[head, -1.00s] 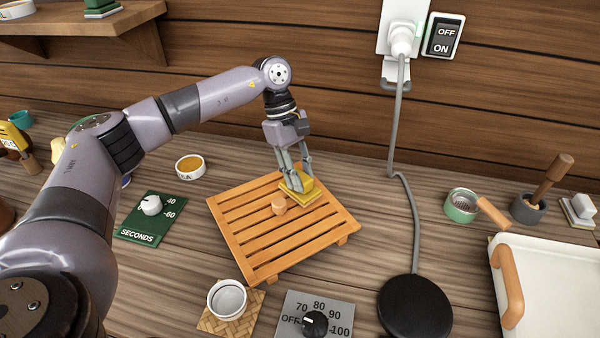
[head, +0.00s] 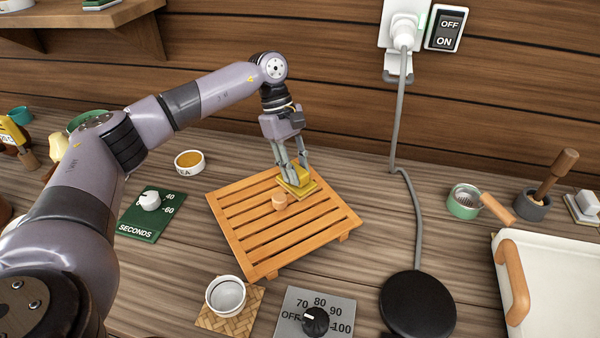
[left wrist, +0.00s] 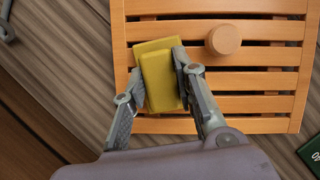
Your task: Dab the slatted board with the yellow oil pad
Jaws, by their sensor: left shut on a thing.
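The slatted board (head: 250,240) is a wooden rack lying on the counter in the middle of the head view; it also shows in the left wrist view (left wrist: 262,104). A round wooden knob or peg (head: 279,202) stands on it. The yellow oil pad (head: 297,183) is at the board's far edge. My left gripper (head: 292,172) is shut on the pad, one finger on each side, as the left wrist view (left wrist: 160,84) shows. The pad appears to be at the slats; I cannot tell whether it touches them. My right gripper is not in view.
A white cup (head: 226,295) on a woven mat (head: 250,304), a dial plate (head: 332,305) and a black round plate (head: 418,305) stand in front. A green timer (head: 140,228) and a small tea bowl (head: 189,162) are left. A white tray (head: 560,285) is right.

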